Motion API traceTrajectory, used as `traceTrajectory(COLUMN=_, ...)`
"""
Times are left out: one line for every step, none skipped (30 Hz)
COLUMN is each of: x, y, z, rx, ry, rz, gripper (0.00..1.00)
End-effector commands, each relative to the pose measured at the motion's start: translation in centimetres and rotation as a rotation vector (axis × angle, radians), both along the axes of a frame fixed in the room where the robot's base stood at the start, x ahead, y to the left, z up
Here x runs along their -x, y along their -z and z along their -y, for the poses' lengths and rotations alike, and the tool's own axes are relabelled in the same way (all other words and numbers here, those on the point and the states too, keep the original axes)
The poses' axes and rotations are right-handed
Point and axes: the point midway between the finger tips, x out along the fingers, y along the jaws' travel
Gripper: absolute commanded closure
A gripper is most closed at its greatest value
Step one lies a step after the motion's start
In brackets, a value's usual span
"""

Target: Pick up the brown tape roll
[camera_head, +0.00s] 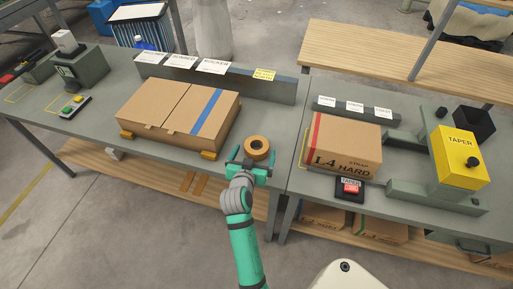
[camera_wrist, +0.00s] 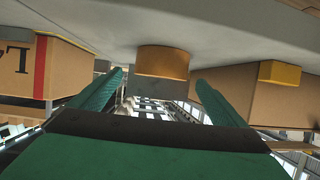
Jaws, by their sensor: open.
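The brown tape roll (camera_head: 264,154) lies flat near the front right corner of the left bench, its round hole facing up. My gripper (camera_head: 252,165) is right at the roll's near side, with its green fingers spread. In the wrist view, which looks upside down, the roll (camera_wrist: 162,62) shows between the two open fingertips (camera_wrist: 159,82), at or just beyond their ends. Gaps show on both sides, and nothing is held. I cannot tell how far the fingers reach along the roll.
A large cardboard box (camera_head: 160,108) with a blue stripe lies left of the roll. A box with a red stripe (camera_head: 342,147) and a yellow taper (camera_head: 460,155) stand on the right bench. A low grey ledge (camera_head: 225,82) with labels runs behind. A narrow gap separates the benches.

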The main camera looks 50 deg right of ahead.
Motion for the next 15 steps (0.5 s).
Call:
traceTrajectory(x=-0.3, y=0.1, z=0.4, rx=0.000, ry=0.000, rz=0.001, gripper=0.05)
traceTrajectory(x=-0.5, y=0.2, z=0.6, rx=-0.001, ry=0.001, rz=0.000, gripper=0.05)
traceTrajectory(x=-0.8, y=0.3, z=1.1, rx=-0.001, ry=0.001, rz=0.000, gripper=0.05)
traceTrajectory(x=-1.1, y=0.4, z=1.5, rx=-0.001, ry=0.003, rz=0.001, gripper=0.05)
traceTrajectory(x=-1.3, y=0.5, z=1.9, rx=-0.001, ry=0.003, rz=0.001, gripper=0.05)
traceTrajectory(x=-1.6, y=0.7, z=2.4, rx=-0.001, ry=0.004, rz=0.001, gripper=0.05)
traceTrajectory(x=-1.8, y=0.9, z=2.7, rx=-0.002, ry=0.005, rz=0.001, gripper=0.05)
traceTrajectory(x=-1.9, y=1.0, z=3.0, rx=-0.001, ry=0.006, rz=0.000, gripper=0.05)
traceTrajectory(x=-2.1, y=1.2, z=3.4, rx=-0.001, ry=0.006, rz=0.000, gripper=0.05)
traceTrajectory(x=-2.2, y=1.3, z=3.7, rx=-0.001, ry=0.007, rz=0.000, gripper=0.05)
traceTrajectory(x=-2.3, y=1.4, z=3.9, rx=-0.001, ry=0.007, rz=0.000, gripper=0.05)
traceTrajectory(x=-2.4, y=1.5, z=4.1, rx=0.000, ry=0.007, rz=0.000, gripper=0.05)
traceTrajectory(x=-2.4, y=1.5, z=4.1, rx=0.000, ry=0.007, rz=0.000, gripper=0.05)
traceTrajectory(x=-2.5, y=1.5, z=4.2, rx=0.000, ry=0.007, rz=0.000, gripper=0.05)
traceTrajectory(x=-2.5, y=1.6, z=4.2, rx=0.000, ry=0.006, rz=0.001, gripper=0.05)
